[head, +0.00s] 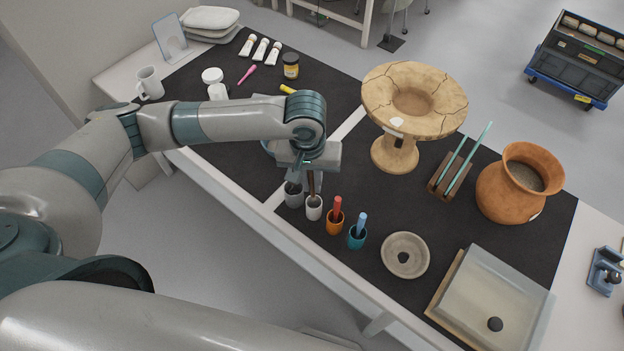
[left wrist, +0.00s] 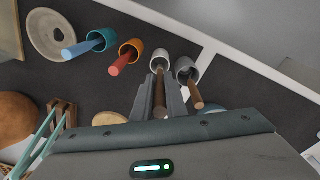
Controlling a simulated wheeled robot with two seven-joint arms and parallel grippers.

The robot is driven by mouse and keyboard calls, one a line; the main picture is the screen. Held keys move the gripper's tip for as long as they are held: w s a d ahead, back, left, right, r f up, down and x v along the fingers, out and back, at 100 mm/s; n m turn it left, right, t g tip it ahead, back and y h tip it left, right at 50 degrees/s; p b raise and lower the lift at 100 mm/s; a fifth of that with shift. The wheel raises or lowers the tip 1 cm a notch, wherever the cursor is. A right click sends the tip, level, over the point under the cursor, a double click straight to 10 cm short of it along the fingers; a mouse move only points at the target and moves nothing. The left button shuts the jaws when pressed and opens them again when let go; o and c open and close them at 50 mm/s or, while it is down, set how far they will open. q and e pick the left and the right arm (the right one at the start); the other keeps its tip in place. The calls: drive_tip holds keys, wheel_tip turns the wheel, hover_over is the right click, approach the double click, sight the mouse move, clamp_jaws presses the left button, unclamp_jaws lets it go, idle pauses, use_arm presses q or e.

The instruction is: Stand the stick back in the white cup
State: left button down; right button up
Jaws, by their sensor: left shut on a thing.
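The white cup (head: 313,212) stands upright near the front edge of the dark mat, between the grey cup and the orange cup. It also shows in the left wrist view (left wrist: 159,57). My left gripper (head: 309,182) points down over it, shut on a brown stick (left wrist: 159,97). The stick is about upright, and its lower end shows at the mouth of the white cup, seemingly inside it; how deep it reaches is hidden. In the head view the stick (head: 311,184) is partly hidden by the gripper. My right gripper is not in view.
Close beside are the grey cup (head: 293,199) with another brown stick (left wrist: 195,95), the orange cup (head: 334,227) with a red stick, and the teal cup (head: 356,242) with a blue stick. A pedestal bowl (head: 440,95), stick rack (head: 449,180) and ring dish (head: 421,260) stand further right.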

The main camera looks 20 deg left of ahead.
sight(312, 194)
use_arm(q)
drive_tip(key=shift+f+b, duration=0.35)
drive_tip(key=shift+f, duration=2.75)
drive_tip(key=c, duration=1.7)
unclamp_jaws()
drive_tip(key=shift+r, duration=0.1)
drive_tip(key=r, duration=0.5)
drive_tip(key=s+r+b, duration=0.1)
drive_tip(key=r, duration=0.5)
drive_tip(key=r+b, duration=0.1)
drive_tip(key=r, duration=0.5)
drive_tip(key=shift+s+a+r, duration=0.1)
drive_tip(key=shift+s+a, duration=0.05)
drive_tip(key=shift+a, duration=0.1)
